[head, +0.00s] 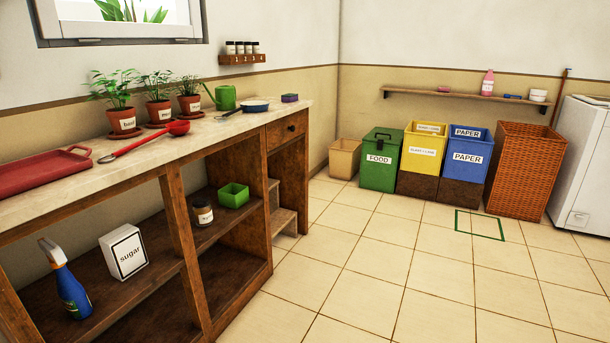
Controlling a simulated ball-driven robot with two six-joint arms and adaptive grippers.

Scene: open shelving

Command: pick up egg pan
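A small dark blue pan (256,107), which looks like the egg pan, sits on the wooden counter (222,134) near its far right end. Its handle appears to point left and toward the front. The pan stands apart from the sponge-like purple and green block (290,98) to its right. A green watering can (226,97) is just behind it on the left. Neither of my grippers shows in the head view.
A red ladle (145,142), red tray (42,172) and potted plants (158,110) occupy the counter's left part. A spray bottle (65,283), sugar box (124,251), jar (203,213) and green container (233,195) stand below.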

